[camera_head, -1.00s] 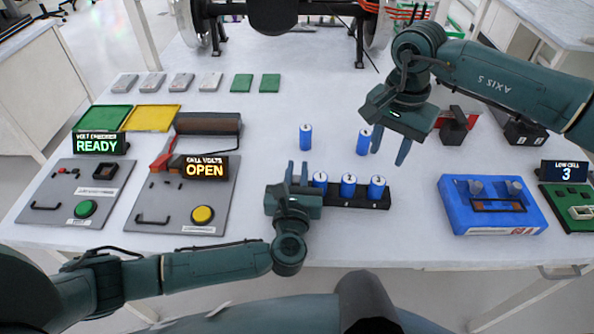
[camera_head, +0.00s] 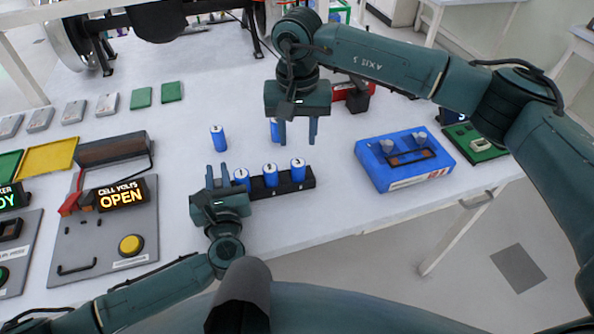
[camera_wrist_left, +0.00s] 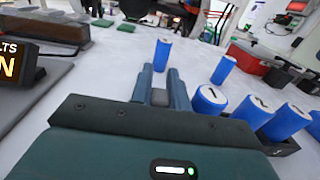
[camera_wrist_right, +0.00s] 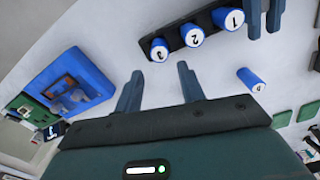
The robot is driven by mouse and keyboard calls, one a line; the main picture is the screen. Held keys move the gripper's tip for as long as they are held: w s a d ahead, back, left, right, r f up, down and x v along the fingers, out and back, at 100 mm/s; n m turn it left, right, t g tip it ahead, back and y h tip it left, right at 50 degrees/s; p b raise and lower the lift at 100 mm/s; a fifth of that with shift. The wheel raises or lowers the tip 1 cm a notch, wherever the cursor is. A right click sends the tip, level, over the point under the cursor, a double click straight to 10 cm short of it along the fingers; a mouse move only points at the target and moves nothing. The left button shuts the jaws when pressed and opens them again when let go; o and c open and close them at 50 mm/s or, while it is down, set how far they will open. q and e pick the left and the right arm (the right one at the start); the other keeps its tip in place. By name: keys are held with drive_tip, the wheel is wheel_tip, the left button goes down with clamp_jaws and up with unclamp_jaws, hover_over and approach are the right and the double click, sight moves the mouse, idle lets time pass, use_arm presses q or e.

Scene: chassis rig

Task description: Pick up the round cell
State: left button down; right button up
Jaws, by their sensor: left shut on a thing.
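Three blue round cells with numbered white tops stand in a black rack: cell 1 (camera_head: 241,178), cell 2 (camera_head: 270,174) and cell 3 (camera_head: 298,168). Two more blue cells stand loose behind it, one at the left (camera_head: 217,138) and cell 4 (camera_wrist_right: 250,80), partly hidden by my right gripper in the head view. My left gripper (camera_head: 216,175) is at the rack's left end, beside cell 1, shut on a small grey piece (camera_wrist_left: 160,97) that seems to be the rack's end tab. My right gripper (camera_head: 298,132) is open and empty, behind and above cell 3.
A blue box (camera_head: 400,178) with two grey knobs stands at the right, with a green board (camera_head: 478,148) beyond it. The panel with the OPEN display (camera_head: 122,194) is at the left. Table between rack and blue box is clear.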

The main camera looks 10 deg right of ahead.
sight(298, 162)
wheel_tip(298, 162, down, 9)
drive_tip(key=shift+f, duration=0.1)
idle(0.4)
drive_tip(key=shift+c, duration=0.2)
drive_tip(key=c, duration=0.8)
